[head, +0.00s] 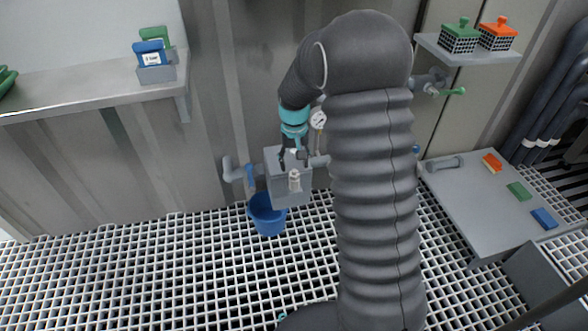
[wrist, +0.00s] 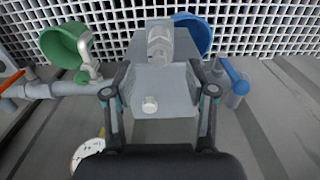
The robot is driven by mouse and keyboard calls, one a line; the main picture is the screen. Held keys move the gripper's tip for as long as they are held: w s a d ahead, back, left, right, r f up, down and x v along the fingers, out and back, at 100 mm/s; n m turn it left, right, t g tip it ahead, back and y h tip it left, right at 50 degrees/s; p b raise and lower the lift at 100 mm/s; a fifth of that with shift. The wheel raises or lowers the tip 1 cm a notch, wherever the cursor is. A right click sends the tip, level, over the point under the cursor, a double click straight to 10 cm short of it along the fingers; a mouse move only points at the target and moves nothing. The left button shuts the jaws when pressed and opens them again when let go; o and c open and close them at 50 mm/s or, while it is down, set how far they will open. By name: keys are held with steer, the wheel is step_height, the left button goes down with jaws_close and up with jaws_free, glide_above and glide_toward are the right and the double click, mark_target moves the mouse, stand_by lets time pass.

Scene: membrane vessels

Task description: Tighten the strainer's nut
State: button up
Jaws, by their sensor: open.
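The strainer is a grey box-like body (head: 288,190) in the pipe line near the wall. In the wrist view its grey body (wrist: 178,100) fills the middle. A small pale nut (wrist: 150,105) sits on its near face, between my fingers. A pale grey cylindrical fitting (wrist: 160,45) sticks out on the far side; it also shows in the head view (head: 294,181). My gripper (wrist: 160,92) is open, with one finger on each side of the nut, apart from it. In the head view my gripper (head: 293,156) is over the top of the strainer.
A pressure gauge (head: 318,120) stands close to my wrist. A blue bucket (head: 267,214) is below the strainer, and a blue lever (wrist: 235,77) is beside it. A green bucket (wrist: 65,45) and an orange handle (wrist: 12,82) lie left in the wrist view. A shelf (head: 90,88) is at left.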

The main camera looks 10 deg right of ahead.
mark_target(294, 173)
step_height(294, 173, up, 8)
steer(key=shift+w, duration=0.1)
stand_by(0.6)
